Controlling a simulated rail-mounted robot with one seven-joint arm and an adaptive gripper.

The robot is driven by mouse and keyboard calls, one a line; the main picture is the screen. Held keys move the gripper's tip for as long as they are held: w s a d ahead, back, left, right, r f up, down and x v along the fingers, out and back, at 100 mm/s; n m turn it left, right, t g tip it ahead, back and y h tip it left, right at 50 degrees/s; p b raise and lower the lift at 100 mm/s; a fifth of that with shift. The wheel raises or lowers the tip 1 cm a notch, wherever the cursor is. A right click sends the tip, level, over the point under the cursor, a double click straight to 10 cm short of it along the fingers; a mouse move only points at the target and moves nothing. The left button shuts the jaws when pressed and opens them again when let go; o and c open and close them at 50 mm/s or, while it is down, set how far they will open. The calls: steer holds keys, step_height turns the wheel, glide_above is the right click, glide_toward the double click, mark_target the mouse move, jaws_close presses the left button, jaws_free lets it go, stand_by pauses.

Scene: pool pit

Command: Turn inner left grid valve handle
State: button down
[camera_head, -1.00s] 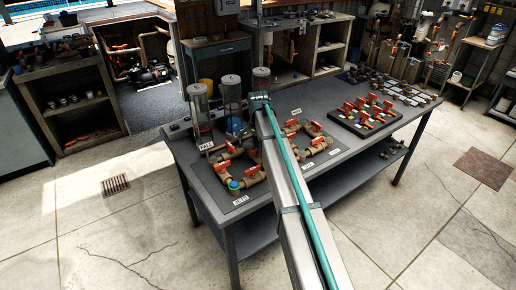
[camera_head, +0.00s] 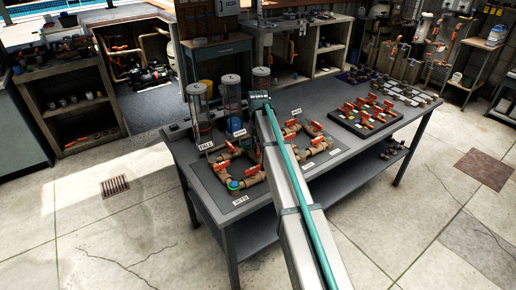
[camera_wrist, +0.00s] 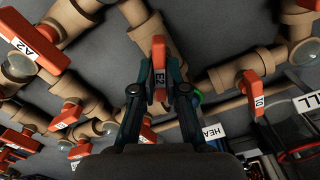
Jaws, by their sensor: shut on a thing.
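In the wrist view, my gripper (camera_wrist: 159,80) is shut on an orange-red valve handle (camera_wrist: 158,55) labelled E2, with one teal finger on each side of it. The handle sits on a tan pipe grid (camera_wrist: 232,72). In the head view, the pipe grid (camera_head: 257,178) with its red handles lies on the dark workbench (camera_head: 355,166). My arm crosses in front of part of the grid there and hides my gripper and the held handle.
In the wrist view, a red handle (camera_wrist: 32,42) labelled A2 is at upper left and another red handle (camera_wrist: 248,88) is at right. In the head view, clear cylinders (camera_head: 198,112) stand behind the grid. A board with red handles (camera_head: 365,116) lies to the right.

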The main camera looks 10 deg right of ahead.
mark_target(258, 148)
steer(key=n, duration=0.5)
steer(key=shift+n, duration=0.3)
stand_by(0.4)
steer(key=c, duration=1.2)
jaws_free()
steer(key=shift+r, duration=0.1)
step_height(258, 148, up, 12)
